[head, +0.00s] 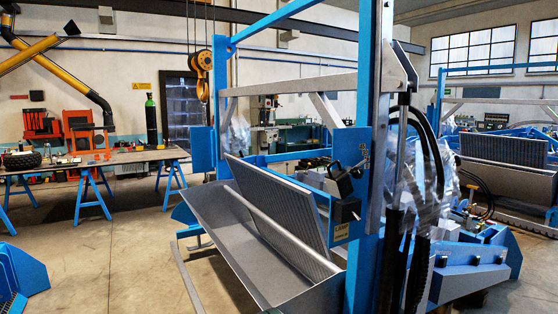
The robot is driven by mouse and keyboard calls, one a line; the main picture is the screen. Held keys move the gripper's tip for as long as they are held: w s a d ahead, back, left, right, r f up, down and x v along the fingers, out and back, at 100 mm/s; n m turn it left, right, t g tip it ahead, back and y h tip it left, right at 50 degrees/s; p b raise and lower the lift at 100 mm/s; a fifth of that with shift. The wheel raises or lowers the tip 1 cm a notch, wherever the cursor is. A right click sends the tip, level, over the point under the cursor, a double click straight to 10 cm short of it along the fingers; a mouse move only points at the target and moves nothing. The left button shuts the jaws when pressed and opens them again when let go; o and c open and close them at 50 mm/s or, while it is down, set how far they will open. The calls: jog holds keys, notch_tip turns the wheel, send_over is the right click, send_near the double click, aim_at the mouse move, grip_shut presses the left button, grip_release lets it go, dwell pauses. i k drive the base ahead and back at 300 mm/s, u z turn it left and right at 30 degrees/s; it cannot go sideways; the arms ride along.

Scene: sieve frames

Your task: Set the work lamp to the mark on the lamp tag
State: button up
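A small yellowish tag (341,231) with dark lettering hangs on the blue upright of the large machine in the middle of the head view. Its lettering looks like "LAMP", but the mark on it is too small to read. Just above it, a black fitting (347,211) and a dark jointed device (343,184) are fixed at the same upright. I cannot tell whether either one is the work lamp or its control, nor how it is set. My gripper is not in view.
The blue machine (364,262) with its grey trough (235,247) fills the centre. A workbench (95,157) on blue trestles stands at the left. A yellow hook block (201,72) hangs overhead. Open concrete floor (110,255) lies at the front left. More blue machinery stands at the right.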

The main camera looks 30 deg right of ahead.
aim_at(339, 184)
jog(key=z, duration=0.3)
jog(key=i, duration=0.7)
jog(key=z, duration=0.6)
